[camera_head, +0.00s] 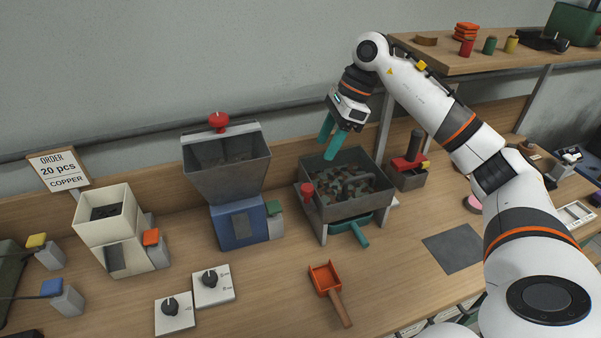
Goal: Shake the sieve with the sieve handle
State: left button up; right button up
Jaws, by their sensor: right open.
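The sieve (332,211) is a dark grey open box on a stand, right of the table's middle, with many small mixed pieces (335,186) in it. A dark curved bar among the pieces looks like a handle, but I cannot tell for sure. A red knob (307,190) sits at the box's left side. A teal tray with a handle (361,236) sticks out under the box. My right gripper (330,151) has teal fingers, spread apart and empty, pointing down over the back of the sieve. I cannot tell their exact height above it. My left gripper is out of view.
A hopper (226,178) on a blue base stands left of the sieve, and a cream bin (104,218) farther left. A small box with a red lever (408,163) stands to the right. A red scoop (325,279) lies in front. A raised shelf (480,62) is at the back right.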

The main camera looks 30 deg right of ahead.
jog(key=p, duration=0.2)
send_over(308, 187)
jog(key=s+d, duration=0.1)
jog(key=d, duration=0.1)
jog(key=f, duration=0.5)
jog(key=shift+d, duration=0.2)
jog(key=x, duration=0.3)
jog(key=p+x, duration=0.1)
jog(key=shift+w+f, duration=0.15)
jog(key=shift+w, duration=0.15)
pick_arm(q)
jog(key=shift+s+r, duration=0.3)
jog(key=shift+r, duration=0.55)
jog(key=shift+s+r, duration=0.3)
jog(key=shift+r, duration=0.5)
pick_arm(e)
jog(key=shift+a+f, duration=0.2)
jog(key=shift+f, duration=0.45)
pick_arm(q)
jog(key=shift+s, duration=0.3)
pick_arm(e)
grip_shut()
